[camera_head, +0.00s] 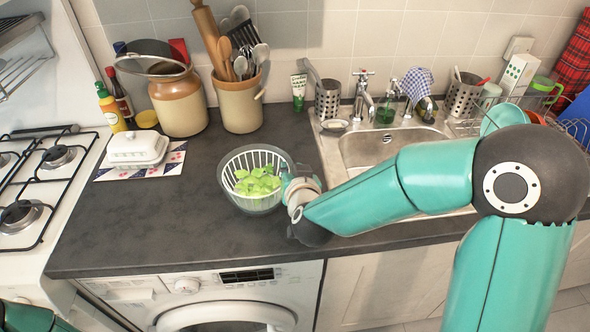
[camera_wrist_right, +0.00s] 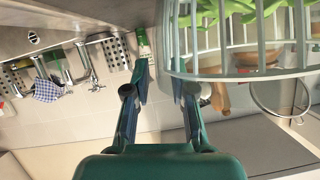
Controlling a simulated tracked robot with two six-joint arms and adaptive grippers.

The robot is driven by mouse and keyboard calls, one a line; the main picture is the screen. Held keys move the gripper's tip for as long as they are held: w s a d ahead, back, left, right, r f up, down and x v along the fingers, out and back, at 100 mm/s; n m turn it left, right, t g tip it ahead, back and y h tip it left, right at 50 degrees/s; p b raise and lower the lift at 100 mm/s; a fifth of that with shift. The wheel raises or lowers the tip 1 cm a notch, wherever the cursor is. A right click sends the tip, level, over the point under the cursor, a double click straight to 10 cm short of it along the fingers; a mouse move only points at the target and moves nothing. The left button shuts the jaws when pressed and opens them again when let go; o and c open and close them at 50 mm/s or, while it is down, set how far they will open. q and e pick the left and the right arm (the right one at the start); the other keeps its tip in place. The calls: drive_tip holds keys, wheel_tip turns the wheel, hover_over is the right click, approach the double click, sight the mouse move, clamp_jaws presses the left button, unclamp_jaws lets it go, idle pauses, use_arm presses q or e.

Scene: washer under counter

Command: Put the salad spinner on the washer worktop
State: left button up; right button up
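The salad spinner (camera_head: 233,196), a clear bowl with a white slatted basket and green leaves (camera_head: 258,182), stands upright on the dark worktop (camera_head: 150,222) above the washer (camera_head: 225,300). My right gripper (camera_head: 289,185) is at the right side of the spinner's rim, its fingertips partly hidden by my wrist. In the right wrist view the two fingers (camera_wrist_right: 158,90) are apart. The spinner's slatted wall (camera_wrist_right: 240,62) is close beside and beyond the right-hand finger; I cannot tell whether they touch. My left gripper is not in view.
The sink (camera_head: 385,147) is right of the spinner, under my right arm. A butter dish (camera_head: 137,148) on a patterned mat and a utensil crock (camera_head: 238,103) stand behind and left. The gas hob (camera_head: 40,185) is at far left. Worktop left of the spinner is clear.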

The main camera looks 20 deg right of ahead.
idle(0.3)
drive_tip(key=b+v, duration=0.2)
drive_tip(key=v, duration=1)
idle(0.3)
